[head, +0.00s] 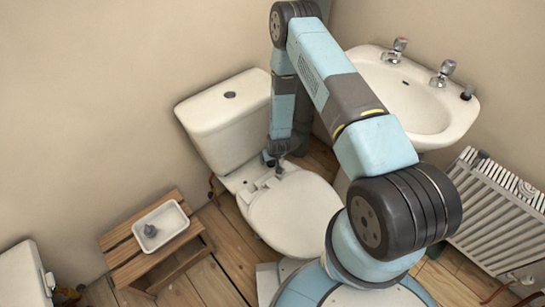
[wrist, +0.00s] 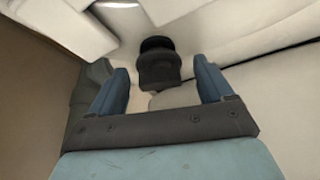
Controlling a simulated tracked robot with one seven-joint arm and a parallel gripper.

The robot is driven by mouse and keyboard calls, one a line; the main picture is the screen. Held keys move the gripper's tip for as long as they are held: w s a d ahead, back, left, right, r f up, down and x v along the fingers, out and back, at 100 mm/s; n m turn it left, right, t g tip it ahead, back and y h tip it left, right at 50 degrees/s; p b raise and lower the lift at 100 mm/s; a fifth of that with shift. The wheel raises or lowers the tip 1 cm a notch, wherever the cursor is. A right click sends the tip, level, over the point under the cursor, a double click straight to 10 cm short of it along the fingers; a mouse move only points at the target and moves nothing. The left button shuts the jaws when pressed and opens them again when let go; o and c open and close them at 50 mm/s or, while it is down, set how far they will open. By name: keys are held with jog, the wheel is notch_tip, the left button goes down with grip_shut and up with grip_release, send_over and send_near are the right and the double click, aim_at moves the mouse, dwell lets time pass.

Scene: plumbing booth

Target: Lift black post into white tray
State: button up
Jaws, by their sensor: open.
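A black post (wrist: 158,66) with a wider round top shows in the wrist view, standing on a cream surface between the two blue fingers of my gripper (wrist: 161,72). The fingers are open, with a gap on each side of the post. In the head view my gripper (head: 269,158) points down at the back of the toilet seat, and a small grey-dark post (head: 280,171) shows beside it. The white tray (head: 176,234) rests on a wooden stool at the lower left and holds a small grey piece (head: 150,230).
The toilet (head: 293,212) and its cistern (head: 222,115) stand close around my gripper. A sink (head: 410,95) with two taps and a dark post (head: 467,93) is at the upper right. A radiator (head: 500,225) stands at the right. The wooden stool (head: 125,262) has floor around it.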

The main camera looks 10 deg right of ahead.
jog(key=shift+w+f, duration=0.1)
jog(key=c, duration=1.1)
dwell(0.4)
jog(key=shift+r, duration=2)
jog(key=shift+s+d+r, duration=0.55)
jog(key=shift+s+r, duration=0.3)
jog(key=shift+s+d+r, duration=0.6)
jog(key=shift+s+r, duration=0.2)
jog(key=shift+s+d+r, duration=0.55)
jog(key=shift+s+r, duration=0.3)
